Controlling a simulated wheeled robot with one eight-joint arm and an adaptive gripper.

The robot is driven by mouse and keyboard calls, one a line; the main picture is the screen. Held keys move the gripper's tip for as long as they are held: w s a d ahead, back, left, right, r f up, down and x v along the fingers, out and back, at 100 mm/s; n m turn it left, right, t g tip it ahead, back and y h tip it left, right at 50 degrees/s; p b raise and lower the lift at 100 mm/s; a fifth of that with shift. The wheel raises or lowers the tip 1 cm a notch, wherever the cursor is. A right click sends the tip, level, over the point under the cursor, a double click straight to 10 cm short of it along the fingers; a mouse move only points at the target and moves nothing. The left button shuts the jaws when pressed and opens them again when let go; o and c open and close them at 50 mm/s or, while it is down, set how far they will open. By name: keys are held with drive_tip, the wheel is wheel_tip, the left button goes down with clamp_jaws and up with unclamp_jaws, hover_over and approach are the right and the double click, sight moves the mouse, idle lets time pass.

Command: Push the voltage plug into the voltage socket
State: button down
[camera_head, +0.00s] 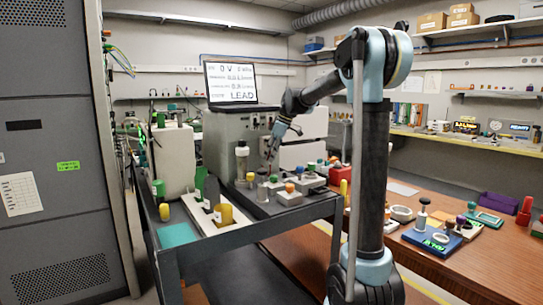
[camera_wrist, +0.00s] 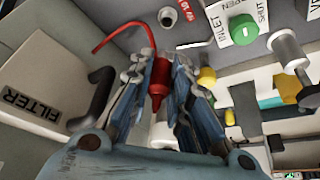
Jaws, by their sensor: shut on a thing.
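My gripper (camera_wrist: 165,62) is shut on the red voltage plug (camera_wrist: 155,72) in the wrist view. The plug sits between the fingertips, with a thin red cable curving away to the upper left. Just above the fingertips, a round pale fitting with a dark hole (camera_wrist: 168,16) is set in the grey panel. It may be the voltage socket, but I cannot read a label on it. The plug and this fitting look apart. In the head view my gripper (camera_head: 272,141) is in front of the grey instrument housing, and the plug there is too small to make out clearly.
A green knob (camera_wrist: 243,30) labelled inlet open/shut is to the right of the fitting. A box marked FILTER (camera_wrist: 45,85) with a dark handle is at left. A laptop (camera_head: 231,82) stands on the housing. The cart top (camera_head: 262,224) below holds several coloured parts.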

drive_tip(key=shift+f, duration=2.85)
drive_tip(key=shift+d+f, duration=0.1)
drive_tip(key=shift+f, duration=1.3)
drive_tip(key=c, duration=1.4)
unclamp_jaws()
drive_tip(key=shift+r, duration=0.1)
drive_tip(key=v, duration=1.1)
drive_tip(key=shift+d+r, duration=0.2)
drive_tip(key=shift+r, duration=0.1)
